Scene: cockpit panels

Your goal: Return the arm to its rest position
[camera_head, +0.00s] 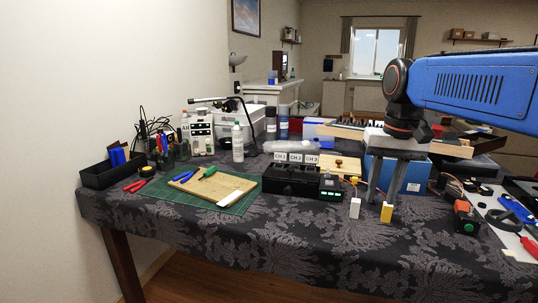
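My blue arm (470,88) reaches in from the right edge of the head view, with a black and grey wrist. My gripper (381,199) hangs down from it at the right-centre, over the front part of the table. Its two grey fingers are apart, and I see nothing held between them. A yellow block (386,212) shows right at the lower end of the right finger; I cannot tell whether they touch. A white block (354,208) shows just left of the fingers.
The table (270,252) has a dark patterned cloth. Black CH 1 to CH 3 boxes (291,178) stand left of the gripper, a blue box (411,176) behind it. A wooden board (212,186) lies on a green mat (240,206). Tools crowd the right side.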

